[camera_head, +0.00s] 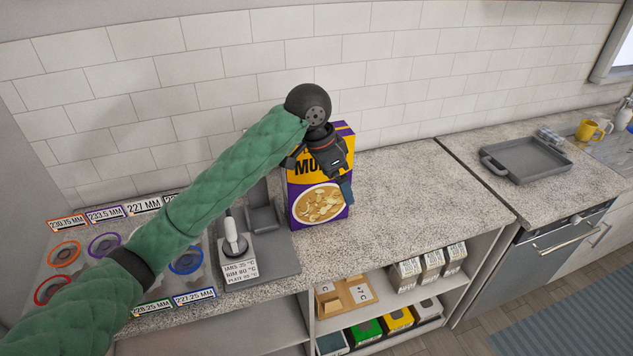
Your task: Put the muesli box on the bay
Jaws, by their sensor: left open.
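The muesli box (318,208), purple and yellow with a bowl pictured on its front, stands upright on the speckled counter (400,190) in the head view. My left gripper (319,178) is open at the box's upper part and covers some of its lettering. One dark finger shows over the box's right side. I cannot tell whether the fingers touch the box. Which surface is the bay is not clear from the picture. My right gripper is not in view.
A grey platform (283,262) with a labelled stand (240,270) is left of the box. Coloured rings and size labels lie farther left. Shelves below hold small boxes (403,275). A grey tray (528,158) is at the right. The counter right of the box is clear.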

